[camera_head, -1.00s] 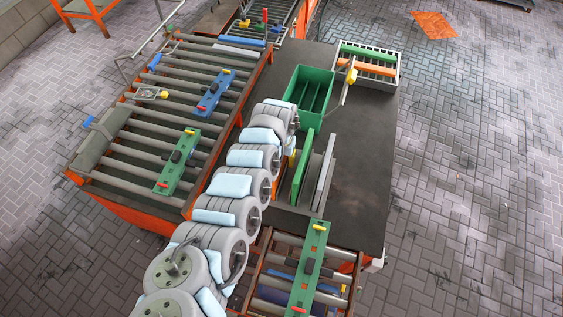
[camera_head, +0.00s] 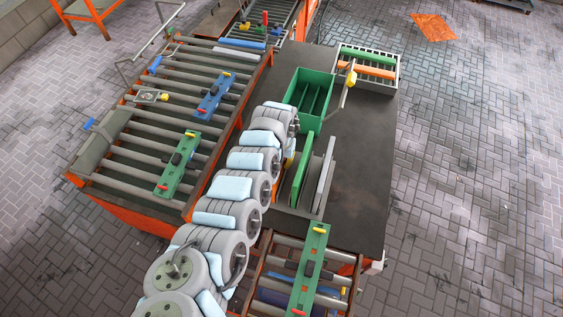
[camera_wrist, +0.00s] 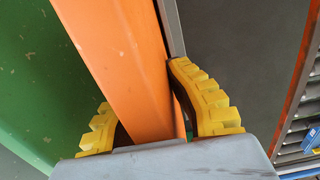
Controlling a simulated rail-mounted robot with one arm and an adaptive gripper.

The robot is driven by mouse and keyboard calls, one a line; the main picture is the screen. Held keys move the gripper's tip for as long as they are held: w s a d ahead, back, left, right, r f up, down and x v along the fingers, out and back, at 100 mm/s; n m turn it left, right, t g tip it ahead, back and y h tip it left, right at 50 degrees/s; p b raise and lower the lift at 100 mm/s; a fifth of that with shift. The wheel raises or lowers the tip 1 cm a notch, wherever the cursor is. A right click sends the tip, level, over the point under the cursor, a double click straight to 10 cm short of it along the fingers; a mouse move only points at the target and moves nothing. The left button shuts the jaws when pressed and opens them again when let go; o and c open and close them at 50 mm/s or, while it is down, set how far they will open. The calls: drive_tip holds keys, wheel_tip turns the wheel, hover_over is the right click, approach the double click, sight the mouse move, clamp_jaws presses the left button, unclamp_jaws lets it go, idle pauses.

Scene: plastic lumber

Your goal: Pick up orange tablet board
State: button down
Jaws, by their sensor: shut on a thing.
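In the wrist view, the orange tablet board (camera_wrist: 118,50) runs from the top edge down between the yellow fingers of my gripper (camera_wrist: 142,88). The gripper is shut on it. A green board (camera_wrist: 40,75) stands close on the left of the orange one, and a grey edge shows on its right. In the head view, my arm covers most of the gripper; a small yellow-orange patch (camera_head: 289,160) shows beside the arm. The orange board's full outline is hidden there. The green board (camera_head: 302,168) and a grey board (camera_head: 324,176) stand upright to the right of it.
A green bin (camera_head: 309,92) stands behind the boards, and a grey crate (camera_head: 396,76) with green and orange bars is at the back right. Roller conveyors (camera_head: 150,145) lie left and at the front (camera_head: 283,270). The dark table (camera_head: 360,160) is clear on the right.

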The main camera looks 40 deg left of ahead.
drive_tip(key=s+r+p, duration=0.1)
drive_tip(key=r+p, duration=0.1)
drive_tip(key=p, duration=0.2)
drive_tip(key=s+d+r+p, duration=0.1)
drive_tip(key=r+p, duration=0.2)
drive_tip(key=p, duration=0.1)
drive_tip(key=s+d+r+p, duration=0.1)
drive_tip(key=r+p, duration=0.1)
drive_tip(key=p, duration=0.2)
drive_tip(key=shift+r+p, duration=0.2)
drive_tip(key=shift+p, duration=0.2)
drive_tip(key=shift+f+b, duration=0.15)
drive_tip(key=shift+b, duration=0.15)
drive_tip(key=shift+s+d, duration=0.1)
drive_tip(key=shift+d, duration=0.1)
drive_tip(key=shift+s+d+r, duration=0.2)
drive_tip(key=shift+s+r, duration=0.35)
drive_tip(key=shift+r, duration=0.35)
drive_tip(key=shift+s+d+r, duration=0.3)
drive_tip(key=shift+s+d, duration=0.1)
drive_tip(key=shift+s+d+r, duration=0.2)
drive_tip(key=shift+s, duration=0.3)
drive_tip(key=shift+s+d+r, duration=1.5)
drive_tip(key=shift+s+d, duration=0.15)
drive_tip(key=shift+s, duration=1.15)
wheel_tip(320, 180, up, 8)
